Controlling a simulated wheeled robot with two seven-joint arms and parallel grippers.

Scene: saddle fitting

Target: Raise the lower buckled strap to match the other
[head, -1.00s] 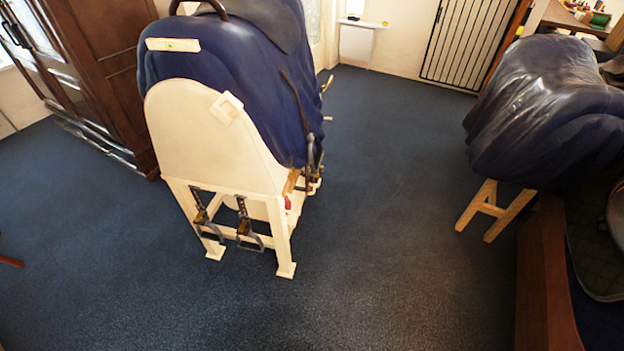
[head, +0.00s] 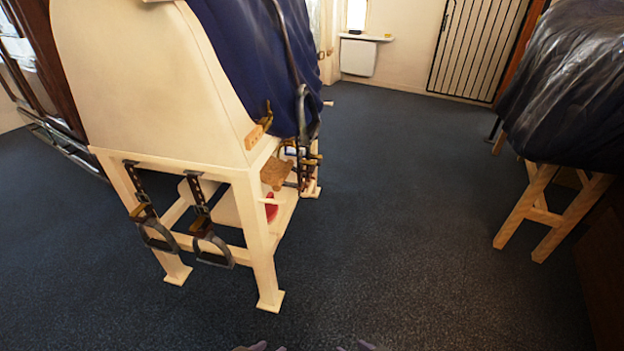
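Two dark buckled straps hang from the cross rail on the pale end of a saddle stand (head: 150,80). The left strap (head: 136,184) and the right strap (head: 197,192) each have a brass-coloured buckle and a dark stirrup, the left stirrup (head: 160,241) and the right stirrup (head: 213,256). The right stirrup sits lower in the picture, but the rail also slopes down that way. Another dark strap (head: 287,50) hangs down the stand's blue-covered side. Small tips of my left gripper (head: 256,347) and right gripper (head: 355,347) show at the bottom edge, apart from the straps. Their opening is unclear.
Brass and dark fittings (head: 305,160), a brown block (head: 274,173) and a red item (head: 271,208) are at the stand's right side. A covered stand with wooden legs (head: 545,210) is at right. Dark blue floor (head: 400,220) is clear between them.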

